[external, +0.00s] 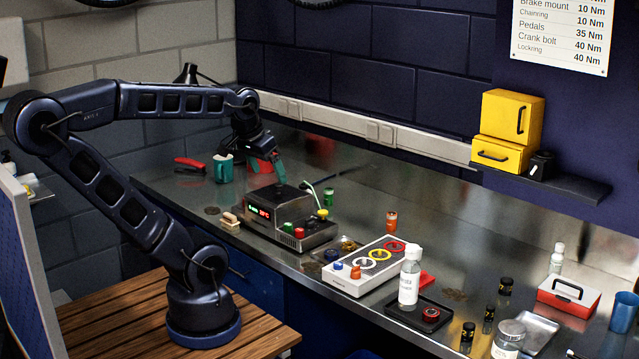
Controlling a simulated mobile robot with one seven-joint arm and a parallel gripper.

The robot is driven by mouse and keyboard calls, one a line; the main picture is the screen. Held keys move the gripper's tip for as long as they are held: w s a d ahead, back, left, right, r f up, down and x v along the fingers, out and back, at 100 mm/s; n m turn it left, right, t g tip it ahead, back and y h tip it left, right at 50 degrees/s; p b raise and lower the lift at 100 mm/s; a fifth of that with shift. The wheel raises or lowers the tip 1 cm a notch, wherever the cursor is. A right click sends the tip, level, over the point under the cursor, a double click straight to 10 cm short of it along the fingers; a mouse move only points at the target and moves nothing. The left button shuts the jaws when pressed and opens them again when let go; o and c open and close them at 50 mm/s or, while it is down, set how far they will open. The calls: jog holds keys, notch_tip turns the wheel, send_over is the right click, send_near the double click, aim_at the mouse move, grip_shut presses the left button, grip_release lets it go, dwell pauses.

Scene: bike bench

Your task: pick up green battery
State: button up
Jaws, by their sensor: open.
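A small green cylinder (328,196), which looks like the green battery, stands upright on the metal bench just behind the right end of the dark charger-like box (290,222). My gripper (267,168) is open and points down above the back left of that box, to the left of the green battery and apart from it.
A teal mug (223,168) and red-handled tool (190,164) lie left of my gripper. An orange cylinder (391,222), a white panel with coloured rings (345,283) and a white bottle (409,275) stand to the right. The bench behind the green battery looks clear up to the wall.

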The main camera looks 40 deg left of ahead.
jog(key=c, duration=0.6)
jog(key=shift+c, duration=0.2)
jog(key=m+g, duration=0.5)
jog(key=m, duration=1.1)
send_over(328, 190)
notch_tip(328, 190, down, 14)
jog(key=shift+w+a+f, duration=0.35)
jog(key=shift+w+a, duration=0.05)
jog(key=shift+a, duration=0.05)
jog(key=shift+s+d+f, duration=0.1)
jog(key=shift+f, duration=2.5)
jog(key=shift+d+f, duration=0.1)
jog(key=shift+f, duration=2.5)
